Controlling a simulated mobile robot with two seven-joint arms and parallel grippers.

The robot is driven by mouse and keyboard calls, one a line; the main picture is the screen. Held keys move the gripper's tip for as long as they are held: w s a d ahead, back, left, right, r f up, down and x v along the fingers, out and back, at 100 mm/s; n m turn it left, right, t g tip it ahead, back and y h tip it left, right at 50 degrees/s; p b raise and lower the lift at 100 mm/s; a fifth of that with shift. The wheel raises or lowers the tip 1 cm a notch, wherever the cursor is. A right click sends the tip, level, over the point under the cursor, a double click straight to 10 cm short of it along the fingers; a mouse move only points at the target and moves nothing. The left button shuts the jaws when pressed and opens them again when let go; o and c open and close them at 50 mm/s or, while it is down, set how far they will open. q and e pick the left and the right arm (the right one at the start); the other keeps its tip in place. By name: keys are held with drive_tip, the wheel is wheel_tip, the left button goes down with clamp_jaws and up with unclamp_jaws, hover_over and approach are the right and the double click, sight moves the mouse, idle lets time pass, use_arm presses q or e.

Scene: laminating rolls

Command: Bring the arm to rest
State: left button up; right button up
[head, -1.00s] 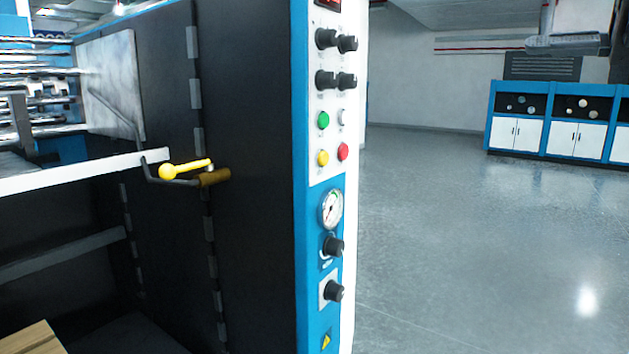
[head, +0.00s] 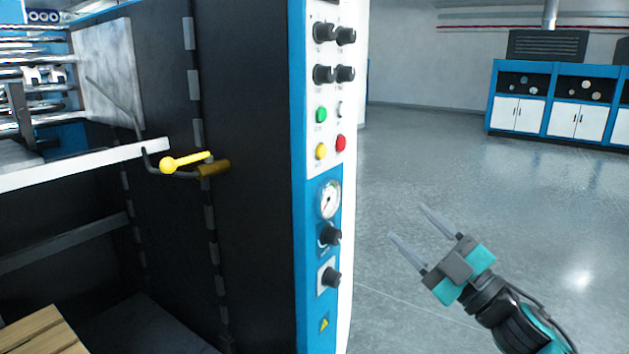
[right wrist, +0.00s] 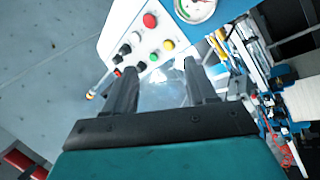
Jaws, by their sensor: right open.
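My right gripper (head: 408,236) is in the lower right of the head view, its two grey fingers apart with nothing between them. It points up and left toward the machine's control panel (head: 330,190) and is clear of it, over the floor. In the right wrist view the two dark fingers (right wrist: 163,92) are spread and empty, and the panel's buttons (right wrist: 150,40) and gauge (right wrist: 196,8) show beyond them, tilted. My left gripper is not in view.
The black machine side (head: 260,200) carries a yellow-handled lever (head: 186,162). A white bar (head: 85,166) juts out at the left, and wooden slats (head: 42,332) lie at the lower left. Open grey floor (head: 450,180) reaches to blue and white cabinets (head: 570,110) at the back right.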

drive_tip(key=s+d+f+m+h+p, duration=0.1)
drive_tip(key=s+f+m+h, duration=0.4)
drive_tip(key=f, duration=0.5)
drive_tip(key=s+d+f+m+h, duration=0.1)
drive_tip(key=s+f+m+h, duration=0.25)
drive_tip(key=f+m, duration=0.45)
drive_tip(key=s+f+m+g+h+p, duration=0.1)
drive_tip(key=s+f+g+h, duration=0.3)
drive_tip(key=s+f, duration=1)
wheel_tip(320, 180, down, 2)
drive_tip(key=m+g, duration=0.1)
drive_tip(key=g, duration=0.1)
drive_tip(key=shift+s+f+m+g, duration=0.15)
drive_tip(key=shift+s+m+g, duration=0.15)
drive_tip(key=shift+s+m, duration=0.1)
drive_tip(key=shift+a, duration=0.1)
drive_tip(key=shift+w, duration=0.1)
